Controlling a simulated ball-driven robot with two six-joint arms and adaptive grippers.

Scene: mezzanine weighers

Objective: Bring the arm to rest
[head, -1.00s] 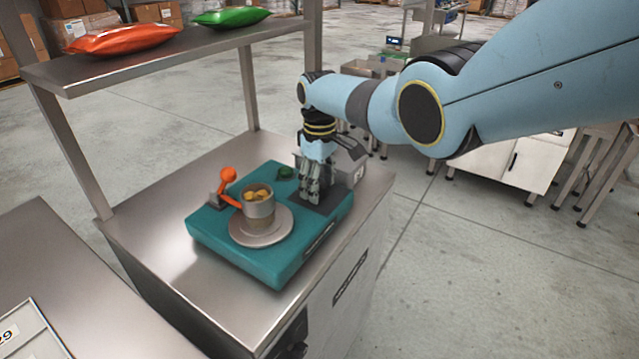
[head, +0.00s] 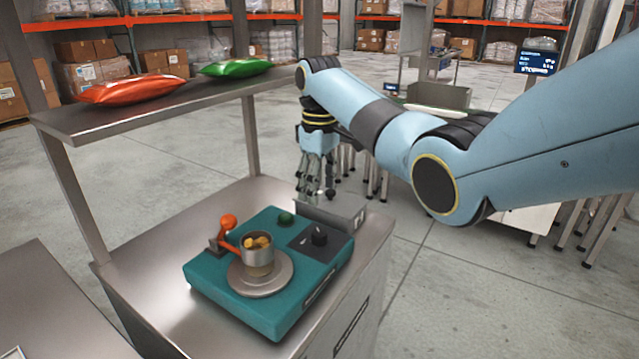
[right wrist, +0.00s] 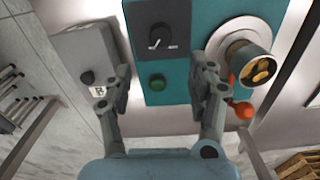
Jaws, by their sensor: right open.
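My right gripper (head: 315,192) hangs in the air above the back right part of the steel bench, beyond the teal machine. In the right wrist view its two fingers (right wrist: 162,85) are spread wide with nothing between them. My left gripper is out of view.
A grey box (head: 345,212) stands behind the machine on the bench (head: 160,300). A steel shelf (head: 110,120) above holds an orange bag (head: 134,89) and a green bag (head: 236,67). Open floor lies to the right.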

